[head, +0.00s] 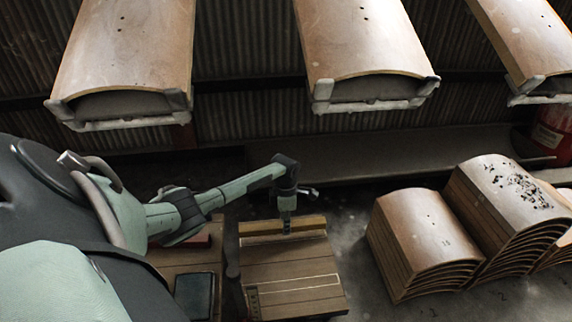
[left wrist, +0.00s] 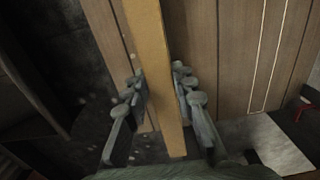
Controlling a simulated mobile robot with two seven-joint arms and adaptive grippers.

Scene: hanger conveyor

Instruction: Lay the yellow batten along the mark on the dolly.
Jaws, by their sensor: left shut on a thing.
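The yellow batten (head: 260,229) is a long, straight strip at the far side of the dolly (head: 275,268), a flat wooden-topped platform. The mark is a thin pale outline (head: 297,279) on the dolly's nearer part, roughly parallel to the batten and apart from it. My left gripper (head: 287,227) points down at the batten's middle. In the left wrist view the batten (left wrist: 152,60) runs between the fingers (left wrist: 165,100), which are shut on it; the mark (left wrist: 261,60) lies to the right. I cannot tell whether the batten touches the boards. My right gripper is not in view.
Stacks of curved wooden panels (head: 424,235) stand on the floor at the right. Similar curved panels (head: 362,40) hang overhead along the back. A red cylinder (head: 551,135) stands at the far right. Left of the dolly is another wooden surface with a dark flat item (head: 194,294).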

